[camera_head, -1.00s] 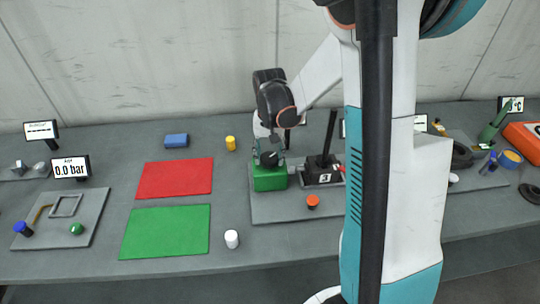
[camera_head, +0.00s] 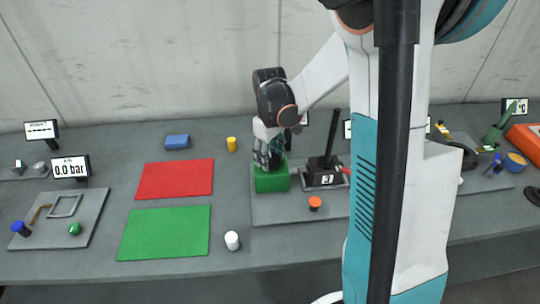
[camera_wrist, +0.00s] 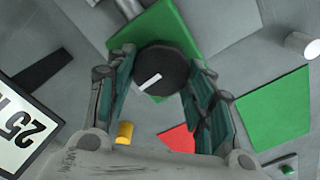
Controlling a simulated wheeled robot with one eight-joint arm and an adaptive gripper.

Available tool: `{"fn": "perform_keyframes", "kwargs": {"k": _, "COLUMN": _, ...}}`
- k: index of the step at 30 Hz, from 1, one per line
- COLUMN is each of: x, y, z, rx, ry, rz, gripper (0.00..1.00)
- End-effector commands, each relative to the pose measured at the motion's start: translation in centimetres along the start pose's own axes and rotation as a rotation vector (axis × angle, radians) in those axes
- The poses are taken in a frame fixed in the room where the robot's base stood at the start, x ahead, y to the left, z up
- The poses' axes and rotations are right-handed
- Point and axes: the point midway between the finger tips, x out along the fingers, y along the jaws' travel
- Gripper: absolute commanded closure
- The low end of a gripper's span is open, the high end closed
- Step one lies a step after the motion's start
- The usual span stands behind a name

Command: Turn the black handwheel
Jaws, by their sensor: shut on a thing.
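The black handwheel (camera_wrist: 165,72) is a round disc with a white mark on its top, seen in the wrist view. It sits at the green jack body (camera_wrist: 190,30), which stands on a grey plate in the head view (camera_head: 271,181). My gripper (camera_wrist: 161,66) is shut on the handwheel, with one teal-and-grey finger on each side of it. In the head view my gripper (camera_head: 268,160) is just above the green body and hides most of the wheel.
A black jack with a tall lever (camera_head: 325,172) stands close on the right. An orange-topped knob (camera_head: 315,202) is in front. Red (camera_head: 175,180) and green (camera_head: 165,232) mats lie left, beside a white cylinder (camera_head: 232,240). A display (camera_wrist: 22,125) shows at the wrist view's left.

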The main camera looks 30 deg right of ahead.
Motion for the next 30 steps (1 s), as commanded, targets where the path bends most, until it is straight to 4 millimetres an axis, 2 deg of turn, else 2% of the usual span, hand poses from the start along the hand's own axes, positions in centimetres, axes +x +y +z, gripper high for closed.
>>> {"fn": "perform_keyframes", "kwargs": {"k": 6, "x": 0.00, "y": -0.10, "z": -0.03, "rx": -0.184, "ry": 0.001, "rz": 0.000, "gripper": 0.75}}
{"fn": "perform_keyframes", "kwargs": {"k": 15, "x": -0.01, "y": -0.20, "z": 0.00, "rx": -0.363, "ry": 0.001, "rz": 0.000, "gripper": 0.75}}
{"fn": "perform_keyframes", "kwargs": {"k": 30, "x": -0.03, "y": -0.23, "z": 0.02, "rx": -0.446, "ry": 0.001, "rz": 0.001, "gripper": 0.75}}
